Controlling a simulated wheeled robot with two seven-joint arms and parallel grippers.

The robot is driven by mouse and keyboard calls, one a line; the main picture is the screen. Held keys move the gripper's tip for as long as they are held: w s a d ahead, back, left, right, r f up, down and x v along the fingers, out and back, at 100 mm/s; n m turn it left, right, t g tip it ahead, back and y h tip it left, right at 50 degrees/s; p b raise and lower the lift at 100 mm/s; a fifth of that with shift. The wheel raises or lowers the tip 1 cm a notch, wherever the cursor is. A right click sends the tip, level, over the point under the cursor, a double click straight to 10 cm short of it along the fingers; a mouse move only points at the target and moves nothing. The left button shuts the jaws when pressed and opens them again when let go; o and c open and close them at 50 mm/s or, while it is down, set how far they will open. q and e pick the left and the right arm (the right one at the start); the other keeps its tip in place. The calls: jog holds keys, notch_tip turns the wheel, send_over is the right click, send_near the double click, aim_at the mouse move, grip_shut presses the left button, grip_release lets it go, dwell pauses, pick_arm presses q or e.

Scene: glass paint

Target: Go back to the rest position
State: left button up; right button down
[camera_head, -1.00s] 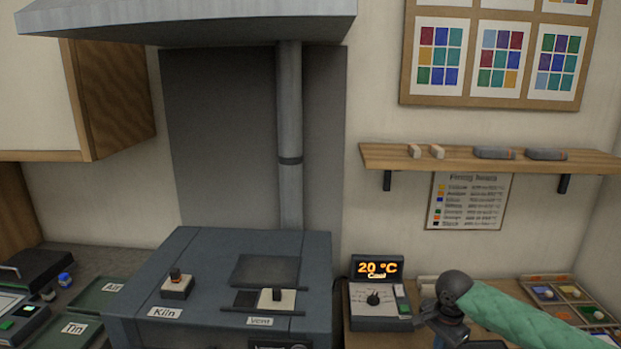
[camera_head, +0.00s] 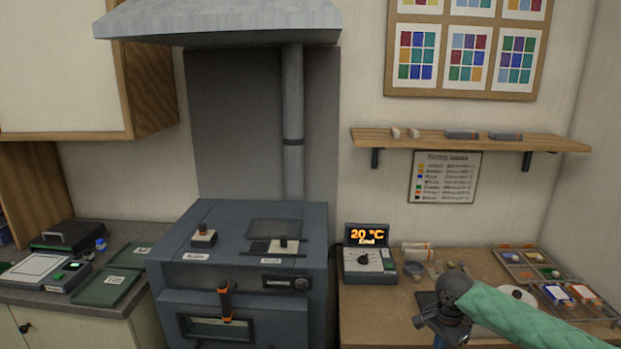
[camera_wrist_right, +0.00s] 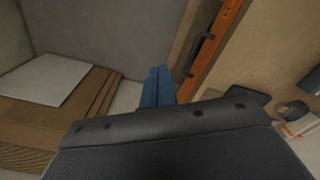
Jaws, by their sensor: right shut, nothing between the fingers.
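My right arm, in a green sleeve, comes in from the lower right of the head view. Its dark wrist is over the worktop (camera_head: 375,318), right of the kiln (camera_head: 180,255). A dark bracket hides much of the lower part of that view. My left arm and gripper are not in view.
A controller (camera_head: 368,262) reading 20 °C stands beside the kiln. A divided tray (camera_head: 520,272) is at the right. Dark green trays (camera_head: 105,288) lie at the left. A hood (camera_head: 225,22) hangs above the kiln, and a shelf (camera_head: 470,140) is on the wall.

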jog(key=w+a+f+n+t+y+b, duration=0.15)
jog(key=a+f, duration=0.25)
jog(key=f, duration=0.7)
jog(key=s+a+f+n+b, duration=0.1)
jog(key=a+f+n+b, duration=0.25)
jog(key=f, duration=0.75)
jog(key=s+a+f+n+t+b, duration=0.1)
jog(key=s+a+f+n, duration=0.15)
jog(key=f, duration=0.75)
jog(key=s+a+f+n+b, duration=0.15)
jog(key=s+f, duration=0.25)
jog(key=f, duration=0.5)
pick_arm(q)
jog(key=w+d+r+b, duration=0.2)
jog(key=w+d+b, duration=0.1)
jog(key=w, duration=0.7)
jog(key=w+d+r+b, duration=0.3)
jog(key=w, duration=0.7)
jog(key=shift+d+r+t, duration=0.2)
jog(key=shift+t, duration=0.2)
pick_arm(e)
jog(key=s+a+f+n+h, duration=0.1)
jog(key=s+f+n, duration=0.4)
jog(key=s+f, duration=2.7)
jog(key=shift+s+a+f+n+g, duration=0.15)
jog(key=shift+s+a+n+g, duration=0.3)
jog(key=shift+s, duration=0.75)
